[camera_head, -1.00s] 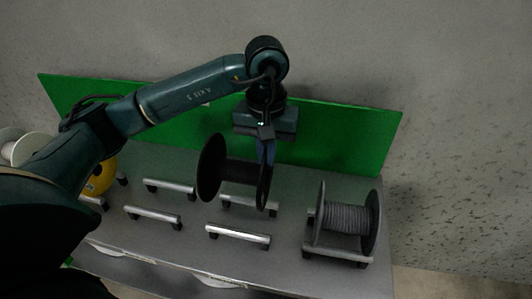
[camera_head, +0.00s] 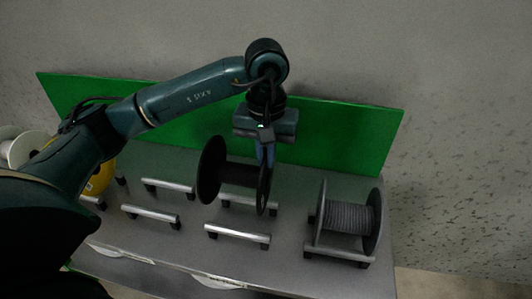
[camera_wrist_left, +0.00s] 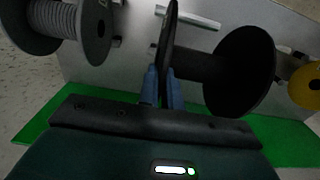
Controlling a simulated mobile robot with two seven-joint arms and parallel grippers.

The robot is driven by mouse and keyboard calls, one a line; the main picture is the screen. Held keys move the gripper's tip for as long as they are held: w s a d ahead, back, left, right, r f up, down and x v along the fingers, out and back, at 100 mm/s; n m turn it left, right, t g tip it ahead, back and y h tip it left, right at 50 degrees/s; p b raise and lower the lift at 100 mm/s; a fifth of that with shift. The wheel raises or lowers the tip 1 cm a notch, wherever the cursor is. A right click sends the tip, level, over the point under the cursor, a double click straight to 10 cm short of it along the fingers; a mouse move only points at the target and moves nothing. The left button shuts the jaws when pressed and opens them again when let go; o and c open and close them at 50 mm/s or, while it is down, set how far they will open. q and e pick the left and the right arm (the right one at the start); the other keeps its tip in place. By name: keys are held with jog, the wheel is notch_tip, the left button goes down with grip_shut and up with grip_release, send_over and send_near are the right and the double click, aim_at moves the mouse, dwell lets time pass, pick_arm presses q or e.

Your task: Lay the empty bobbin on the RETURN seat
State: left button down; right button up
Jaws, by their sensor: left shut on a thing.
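The empty bobbin (camera_head: 238,175) is black with two round flanges and a bare core. My left gripper (camera_head: 266,158) is shut on the bobbin's right flange and holds it over a pair of silver rails (camera_head: 238,231) on the grey bench. In the left wrist view the blue fingers (camera_wrist_left: 162,88) pinch the thin flange, and the bobbin's other flange (camera_wrist_left: 240,70) stands to the right. I cannot tell whether the bobbin touches the rails. No RETURN label is readable. My right gripper is not in view.
A grey cable spool (camera_head: 347,218) sits on rails at the right; it also shows in the left wrist view (camera_wrist_left: 55,20). Another empty rail pair (camera_head: 152,216) lies left of the bobbin. Yellow (camera_head: 101,178) and white (camera_head: 22,150) spools are farther left. A green panel (camera_head: 340,135) stands behind.

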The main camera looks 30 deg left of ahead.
aim_at(266, 176)
pick_arm(q)
jog(key=shift+f+b, duration=0.6)
jog(key=shift+f, duration=0.15)
jog(key=shift+f+b, duration=1.55)
jog(key=shift+f, duration=0.05)
jog(key=shift+f+b, duration=1.25)
jog(key=shift+f, duration=0.05)
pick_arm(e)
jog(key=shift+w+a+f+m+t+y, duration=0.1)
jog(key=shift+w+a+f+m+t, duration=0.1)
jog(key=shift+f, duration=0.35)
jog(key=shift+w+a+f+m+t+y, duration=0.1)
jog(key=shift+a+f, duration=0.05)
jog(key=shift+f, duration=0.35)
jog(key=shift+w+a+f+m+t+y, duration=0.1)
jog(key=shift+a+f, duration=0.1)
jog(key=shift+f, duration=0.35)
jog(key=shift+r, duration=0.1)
pick_arm(q)
jog(key=shift+b, duration=0.3)
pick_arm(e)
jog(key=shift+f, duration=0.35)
